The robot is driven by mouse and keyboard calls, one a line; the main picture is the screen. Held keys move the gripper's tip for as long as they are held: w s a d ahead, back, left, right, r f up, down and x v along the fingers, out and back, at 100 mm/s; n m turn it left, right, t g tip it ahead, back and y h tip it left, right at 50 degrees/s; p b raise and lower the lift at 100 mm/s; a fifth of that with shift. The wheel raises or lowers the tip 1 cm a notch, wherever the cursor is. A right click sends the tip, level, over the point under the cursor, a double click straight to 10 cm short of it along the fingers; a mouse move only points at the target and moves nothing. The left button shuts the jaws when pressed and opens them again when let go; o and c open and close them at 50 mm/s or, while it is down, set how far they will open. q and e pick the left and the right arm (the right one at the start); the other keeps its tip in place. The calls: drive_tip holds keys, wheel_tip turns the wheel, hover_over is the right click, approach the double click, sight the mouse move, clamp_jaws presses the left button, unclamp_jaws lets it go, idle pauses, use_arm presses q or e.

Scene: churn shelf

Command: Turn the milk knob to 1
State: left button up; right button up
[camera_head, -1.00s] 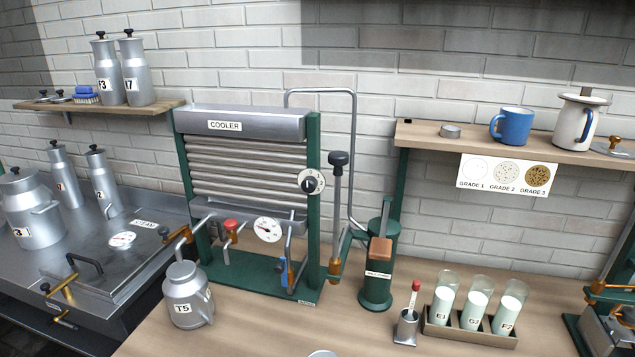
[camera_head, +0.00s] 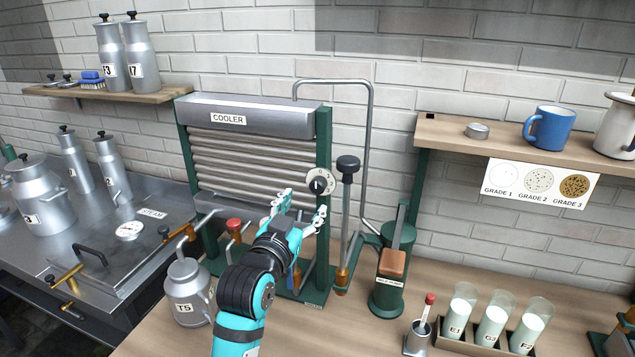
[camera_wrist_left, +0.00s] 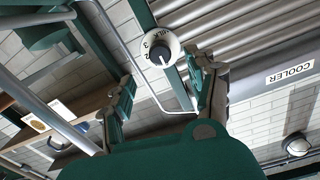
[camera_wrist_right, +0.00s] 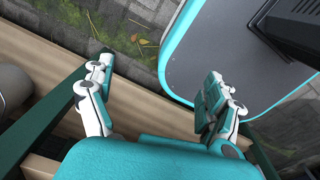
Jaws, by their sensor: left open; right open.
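The milk knob (camera_head: 320,183) is a black knob on a round white dial on the cooler's right green post. In the left wrist view, the dial (camera_wrist_left: 161,47) shows the word MILK and the numbers 2 and 3; I cannot read the pointer's setting surely. My left gripper (camera_head: 303,207) is open and empty, just below and in front of the dial, apart from it. In the left wrist view, the knob lies between and beyond its spread fingers. My right gripper (camera_wrist_right: 160,78) is open and empty, away from the knob, and shows only in its wrist view.
The cooler (camera_head: 255,110) has a tall black-topped lever (camera_head: 347,166) close right of the dial, with a bent pipe (camera_head: 370,95) behind. A green pump (camera_head: 392,262) stands to the right. A T5 can (camera_head: 186,290) and a rack of glasses (camera_head: 470,346) stand on the table.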

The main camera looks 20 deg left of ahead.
sight(317, 188)
use_arm(q)
drive_tip(key=w+p, duration=0.1)
drive_tip(key=w, duration=0.6)
drive_tip(key=shift+w+d+r+p, duration=0.1)
drive_tip(key=shift+w+d+p, duration=0.05)
drive_tip(key=shift+w+p, duration=0.2)
drive_tip(key=shift+w, duration=0.55)
drive_tip(key=c, duration=1.1)
drive_tip(key=shift+c, duration=0.2)
use_arm(e)
drive_tip(key=shift+w+a+r, duration=0.15)
drive_tip(key=shift+w+r, duration=0.8)
drive_tip(key=shift+r, duration=0.15)
drive_tip(key=shift+r, duration=0.15)
use_arm(q)
drive_tip(key=m+p, duration=0.2)
drive_tip(key=m, duration=0.1)
drive_tip(key=shift+m, duration=0.4)
drive_tip(key=m+p, duration=0.2)
drive_tip(key=m, duration=0.2)
drive_tip(key=shift+m, duration=0.4)
use_arm(e)
wheel_tip(317, 188, up, 4)
drive_tip(key=shift+w+a+r, duration=0.1)
drive_tip(key=shift+a, duration=0.05)
use_arm(q)
drive_tip(key=shift+d, duration=0.1)
